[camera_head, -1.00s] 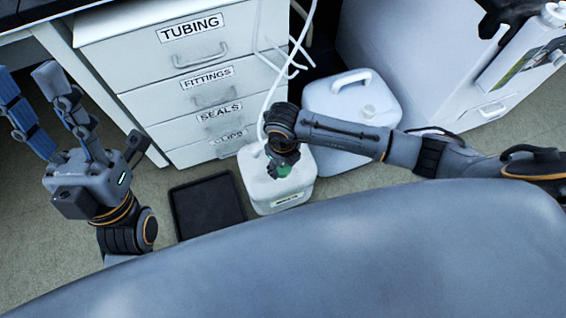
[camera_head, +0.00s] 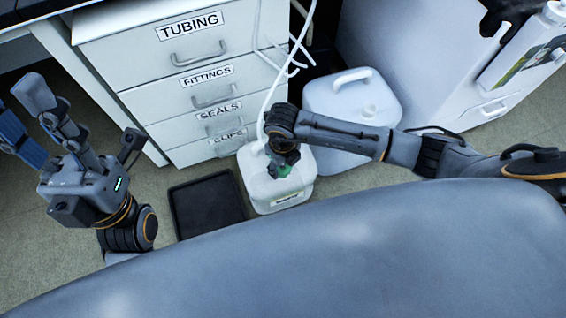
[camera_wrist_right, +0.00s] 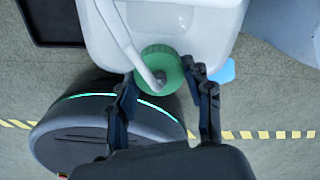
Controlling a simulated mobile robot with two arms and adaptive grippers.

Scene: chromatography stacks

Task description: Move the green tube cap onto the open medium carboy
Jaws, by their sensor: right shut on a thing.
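The green tube cap (camera_head: 283,170) is held by my right gripper (camera_head: 284,158) at the front white carboy (camera_head: 278,197). In the right wrist view the round cap (camera_wrist_right: 160,70) lies between the two fingertips, with a white tube (camera_wrist_right: 128,44) running into its middle. The carboy (camera_wrist_right: 190,22) shows right by the cap; whether the cap sits on its mouth or just above it I cannot tell, as the gripper hides the spot. A larger white carboy (camera_head: 345,90) stands behind to the right. My left gripper (camera_head: 22,118) is open and empty at the left.
A white drawer cabinet (camera_head: 180,80) stands behind. A black tray (camera_head: 207,207) lies on the floor left of the front carboy. White tubing (camera_head: 268,100) hangs down to the cap. A white unit (camera_head: 415,60) stands at the right.

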